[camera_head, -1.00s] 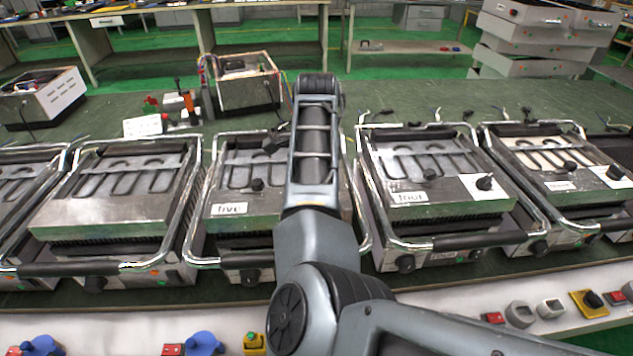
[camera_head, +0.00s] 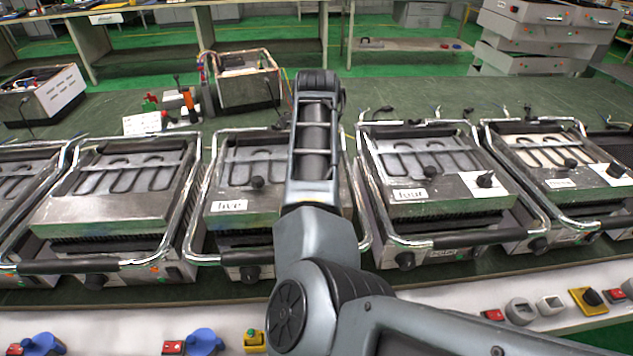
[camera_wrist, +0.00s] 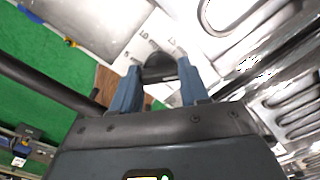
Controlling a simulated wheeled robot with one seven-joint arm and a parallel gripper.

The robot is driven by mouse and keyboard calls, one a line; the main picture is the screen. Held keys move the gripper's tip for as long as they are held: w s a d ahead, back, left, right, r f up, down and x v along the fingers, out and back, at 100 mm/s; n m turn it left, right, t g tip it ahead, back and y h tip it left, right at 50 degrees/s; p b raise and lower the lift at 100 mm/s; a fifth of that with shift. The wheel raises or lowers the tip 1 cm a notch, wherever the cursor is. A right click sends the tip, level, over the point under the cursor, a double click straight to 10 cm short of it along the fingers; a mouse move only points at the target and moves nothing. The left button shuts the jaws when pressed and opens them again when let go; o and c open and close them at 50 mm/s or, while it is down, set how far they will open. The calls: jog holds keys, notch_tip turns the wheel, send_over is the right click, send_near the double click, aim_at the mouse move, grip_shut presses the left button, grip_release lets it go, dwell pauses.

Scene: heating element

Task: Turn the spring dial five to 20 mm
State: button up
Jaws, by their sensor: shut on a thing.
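The grill labelled "five" (camera_head: 229,206) stands in the middle of the bench in the head view. My arm hides its right part, so its spring dial and my gripper are hidden there. In the wrist view, my gripper (camera_wrist: 158,66) is shut on a black dial knob (camera_wrist: 160,69), with one blue-grey finger on each side. The knob sits on a white scale plate (camera_wrist: 146,40) with small printed marks beside it. The marks are too small and blurred to read surely, and I cannot tell the setting.
The grill labelled "four" (camera_head: 409,194) with its own dial (camera_head: 485,181) stands to the right. Another grill (camera_head: 110,205) stands to the left. Metal handle bars rise around each grill. In the wrist view, a dark bar (camera_wrist: 45,83) lies left of my gripper and shiny tubing lies right.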

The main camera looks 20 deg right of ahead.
jog(key=shift+m+b, duration=0.35)
jog(key=shift+m, duration=1.85)
jog(key=shift+r, duration=0.1)
jog(key=o, duration=1.1)
jog(key=shift+c, duration=0.2)
jog(key=shift+r+b, duration=0.5)
jog(key=shift+r, duration=3.35)
